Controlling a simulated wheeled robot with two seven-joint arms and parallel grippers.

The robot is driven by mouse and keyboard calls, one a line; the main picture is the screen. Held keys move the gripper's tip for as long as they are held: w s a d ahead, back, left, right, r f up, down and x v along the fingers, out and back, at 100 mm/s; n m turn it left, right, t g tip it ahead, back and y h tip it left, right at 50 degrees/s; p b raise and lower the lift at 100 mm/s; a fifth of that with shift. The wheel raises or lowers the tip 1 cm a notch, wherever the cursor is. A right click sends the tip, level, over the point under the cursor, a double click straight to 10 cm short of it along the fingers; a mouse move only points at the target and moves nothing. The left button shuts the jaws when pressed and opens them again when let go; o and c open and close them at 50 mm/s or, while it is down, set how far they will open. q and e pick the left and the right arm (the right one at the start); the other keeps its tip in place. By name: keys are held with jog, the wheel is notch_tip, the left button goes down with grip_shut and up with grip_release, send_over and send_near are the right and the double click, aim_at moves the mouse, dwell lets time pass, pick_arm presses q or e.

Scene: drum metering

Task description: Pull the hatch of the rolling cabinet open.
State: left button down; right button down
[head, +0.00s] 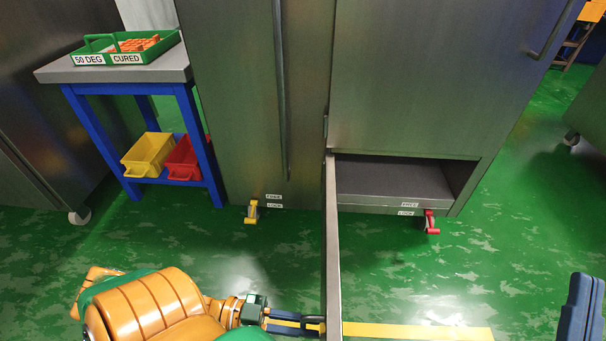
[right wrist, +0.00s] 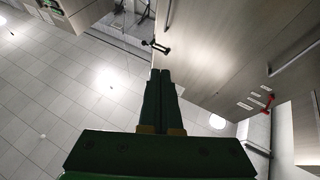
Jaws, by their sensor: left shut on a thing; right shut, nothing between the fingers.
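The hatch (head: 332,250) of the steel rolling cabinet (head: 400,90) stands swung out toward me, seen nearly edge-on. Behind it, the low compartment (head: 395,180) is open and its grey floor shows bare. My left gripper (head: 312,325) is at the near end of the hatch, on its left side, shut on what appears to be its handle, partly hidden by the fingers. My right gripper (right wrist: 165,73) is shut and empty in the right wrist view, with cabinet fronts beyond its fingertips.
Below the cabinets are a yellow lever (head: 251,212) and a red lever (head: 431,222) beside FREE and LOCK labels. A blue-legged stand (head: 70,73) at left holds a green tray (head: 84,50), a yellow bin (head: 147,154) and a red bin (head: 183,160).

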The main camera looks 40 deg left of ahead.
pick_arm(q)
jog(key=shift+s+f, duration=0.1)
jog(key=c, duration=1.2)
grip_release()
jog(key=shift+o, duration=0.2)
